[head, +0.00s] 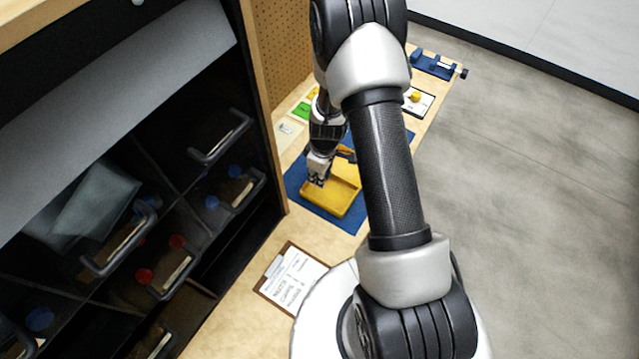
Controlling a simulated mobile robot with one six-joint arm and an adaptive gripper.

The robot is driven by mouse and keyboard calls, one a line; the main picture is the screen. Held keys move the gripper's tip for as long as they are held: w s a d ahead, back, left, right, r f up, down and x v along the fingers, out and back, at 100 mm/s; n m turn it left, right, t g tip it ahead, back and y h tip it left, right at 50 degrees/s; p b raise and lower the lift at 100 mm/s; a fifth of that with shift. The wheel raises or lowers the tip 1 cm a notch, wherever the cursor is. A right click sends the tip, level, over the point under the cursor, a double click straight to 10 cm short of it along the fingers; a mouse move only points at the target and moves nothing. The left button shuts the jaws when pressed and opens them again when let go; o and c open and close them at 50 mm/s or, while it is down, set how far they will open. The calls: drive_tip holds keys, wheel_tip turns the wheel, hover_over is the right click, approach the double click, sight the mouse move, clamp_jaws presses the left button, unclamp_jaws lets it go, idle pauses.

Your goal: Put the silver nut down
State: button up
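My gripper (317,180) points down at the left side of a yellow tray (347,209), which lies on a blue mat (294,178). The gripper's fingers are small and dark in this view. I cannot tell whether they are open or shut, or whether they touch the tray. I cannot make out the silver nut; it may be hidden by the gripper or too small to see. My arm crosses the middle of the view and covers part of the mat and the bench behind it.
A clipboard (291,281) with a printed sheet lies on the wooden bench in front of the mat. A blue fixture (433,66) stands at the bench's far end. A pegboard (281,45) and a dark cabinet with handled drawers (219,138) border the left. Open floor lies right.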

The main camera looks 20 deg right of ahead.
sight(319, 189)
drive_tip(key=shift+f+b, duration=0.6)
drive_tip(key=shift+f, duration=1.4)
drive_tip(key=shift+f, duration=0.15)
drive_tip(key=o, duration=0.9)
